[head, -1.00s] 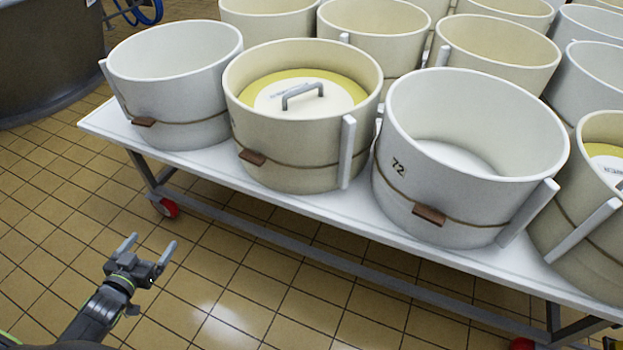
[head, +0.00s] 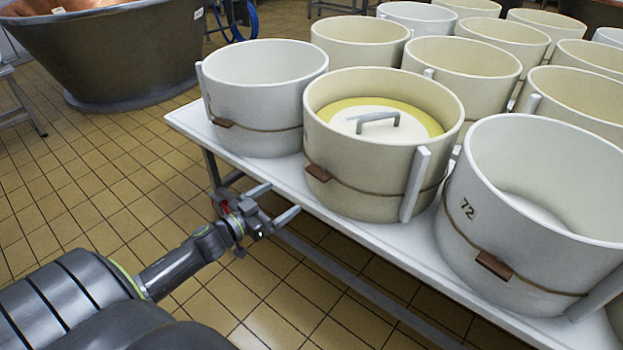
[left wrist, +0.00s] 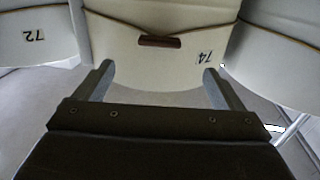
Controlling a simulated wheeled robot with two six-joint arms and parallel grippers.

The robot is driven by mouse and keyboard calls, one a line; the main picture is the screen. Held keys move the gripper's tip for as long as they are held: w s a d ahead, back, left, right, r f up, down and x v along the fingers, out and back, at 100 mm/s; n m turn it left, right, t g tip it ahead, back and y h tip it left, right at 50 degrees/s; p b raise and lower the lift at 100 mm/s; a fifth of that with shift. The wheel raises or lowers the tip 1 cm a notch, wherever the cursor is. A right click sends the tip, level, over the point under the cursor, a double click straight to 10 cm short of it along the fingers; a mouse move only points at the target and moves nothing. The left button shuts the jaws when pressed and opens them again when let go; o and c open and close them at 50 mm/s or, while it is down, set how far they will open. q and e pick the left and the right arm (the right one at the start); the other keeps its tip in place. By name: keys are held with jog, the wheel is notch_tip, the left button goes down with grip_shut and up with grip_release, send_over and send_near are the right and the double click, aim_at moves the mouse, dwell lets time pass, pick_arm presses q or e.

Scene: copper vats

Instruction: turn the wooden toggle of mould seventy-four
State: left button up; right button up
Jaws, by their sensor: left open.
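Mould seventy-four (head: 370,190) is the cream mould with a yellow wheel and a handled white lid inside. Its brown wooden toggle (head: 318,172) lies on the cord around its front wall. In the left wrist view the number 74 stands upside down on the mould (left wrist: 125,62), and the toggle (left wrist: 160,41) lies level above the gap between my fingers. My left gripper (head: 281,198) is open and empty at the table's front edge, short of the toggle and to its lower left in the head view. The fingers (left wrist: 158,72) touch nothing that I can see. My right gripper is out of view.
Mould 72 (head: 535,215) stands to the right and an unnumbered-looking white mould (head: 262,100) to the left, on the white table (head: 385,262). More moulds fill the rows behind. A copper vat (head: 120,50) stands at the back left. The tiled floor in front is free.

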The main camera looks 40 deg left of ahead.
pick_arm(q)
jog(key=p, duration=0.1)
send_near(314, 177)
jog(key=a+x, duration=0.1)
jog(key=x, duration=0.2)
jog(key=d+x, duration=0.1)
jog(key=x, duration=0.5)
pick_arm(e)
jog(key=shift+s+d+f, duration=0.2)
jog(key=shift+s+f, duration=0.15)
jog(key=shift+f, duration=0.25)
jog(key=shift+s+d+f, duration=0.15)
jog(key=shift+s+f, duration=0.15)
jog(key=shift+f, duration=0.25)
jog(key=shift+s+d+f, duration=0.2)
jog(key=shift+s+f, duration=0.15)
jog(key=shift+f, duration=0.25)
pick_arm(q)
jog(key=shift+f, duration=0.1)
jog(key=shift+c, duration=0.3)
jog(key=c, duration=0.9)
